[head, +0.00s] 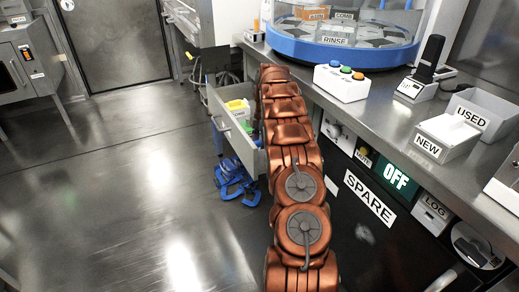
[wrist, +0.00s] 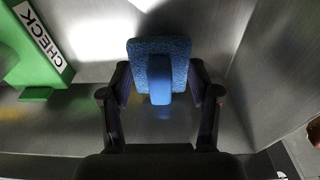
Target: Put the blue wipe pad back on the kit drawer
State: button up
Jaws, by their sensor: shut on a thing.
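The blue wipe pad (wrist: 160,52) shows in the wrist view, a textured blue block with a smoother blue part below it. My gripper (wrist: 161,88) has its dark fingers on either side of the pad and is shut on it. The open kit drawer (head: 228,127) juts out left of the bench in the head view. Its bare metal floor (wrist: 75,125) lies under the gripper in the wrist view. I cannot tell whether the pad touches that floor. In the head view my arm hides the gripper and part of the drawer.
A green block labelled CHECK (wrist: 38,50) stands at the left in the wrist view. A yellow-and-white item (head: 237,108) sits in the drawer. Blue objects (head: 235,181) lie below the drawer. The bench (head: 370,107) borders my arm on the right; open floor (head: 130,190) lies left.

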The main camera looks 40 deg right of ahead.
jog(key=shift+f, duration=1)
jog(key=shift+f, duration=0.3)
jog(key=o, duration=1.1)
jog(key=shift+d, duration=0.1)
jog(key=r, duration=0.2)
jog(key=r+p, duration=0.1)
jog(key=r, duration=0.4)
jog(key=shift+s+d+r+p, duration=0.15)
jog(key=shift+d+r+p, duration=0.15)
jog(key=shift+d+r, duration=0.1)
jog(key=shift+r, duration=0.1)
